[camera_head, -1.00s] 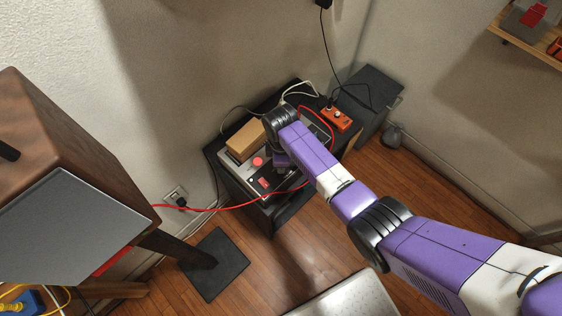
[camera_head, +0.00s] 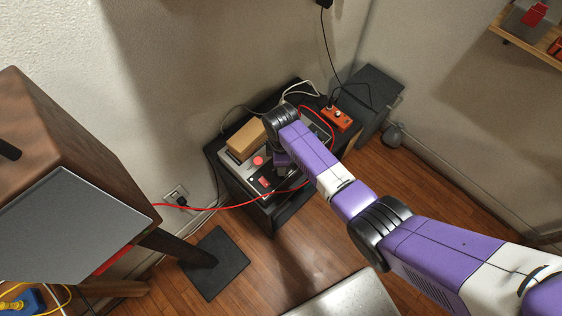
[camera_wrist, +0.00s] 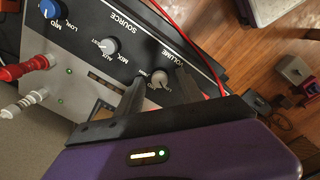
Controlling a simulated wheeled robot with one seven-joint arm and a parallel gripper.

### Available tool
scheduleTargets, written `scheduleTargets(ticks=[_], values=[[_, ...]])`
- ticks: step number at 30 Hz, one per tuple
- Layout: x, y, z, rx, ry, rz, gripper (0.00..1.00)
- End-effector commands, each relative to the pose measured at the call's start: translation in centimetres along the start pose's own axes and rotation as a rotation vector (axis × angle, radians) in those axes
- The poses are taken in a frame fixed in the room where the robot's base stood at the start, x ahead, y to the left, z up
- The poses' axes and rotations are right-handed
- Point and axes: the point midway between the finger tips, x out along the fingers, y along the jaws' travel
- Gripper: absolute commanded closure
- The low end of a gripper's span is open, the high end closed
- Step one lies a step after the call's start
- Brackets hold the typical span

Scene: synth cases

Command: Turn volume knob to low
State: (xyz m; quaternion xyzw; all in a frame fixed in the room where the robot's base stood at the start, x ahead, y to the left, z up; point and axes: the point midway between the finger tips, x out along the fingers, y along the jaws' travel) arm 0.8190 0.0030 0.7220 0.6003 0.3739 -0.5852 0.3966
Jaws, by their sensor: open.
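The volume knob (camera_wrist: 160,77) is small, round and grey. It sits on a black panel (camera_wrist: 195,65) below the word VOLUME, which appears upside down in the wrist view. My gripper (camera_wrist: 159,88) is open, with one dark finger on each side of the knob. I cannot tell whether either finger touches it. The knob's pointer is too small to read. In the head view the device (camera_head: 261,182) stands on a black stand (camera_head: 284,212). There my arm covers the knob and most of my gripper.
A grey source knob (camera_wrist: 107,46) and a blue knob (camera_wrist: 48,9) are on the same panel. Red plugs (camera_wrist: 28,66) and white plugs (camera_wrist: 28,103) stick out beside it. A red cable (camera_head: 230,207) crosses the stand. A tan box (camera_head: 247,137) and an orange box (camera_head: 338,118) are near my arm.

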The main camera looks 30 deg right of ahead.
Motion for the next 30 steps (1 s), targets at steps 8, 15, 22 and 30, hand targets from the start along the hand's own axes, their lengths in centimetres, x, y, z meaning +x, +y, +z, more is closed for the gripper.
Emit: scheduleTargets(ticks=[8, 15, 22, 30], values=[[-3.0, 0.1, 0.0, 0.001, 0.003, 0.003, 0.56], [-6.5, 0.1, -0.1, 0.0, 0.002, 0.003, 0.56], [-7.8, 0.0, 0.0, 0.0, 0.0, 0.001, 0.56], [-7.8, 0.0, 0.0, 0.0, 0.0, 0.001, 0.56]])
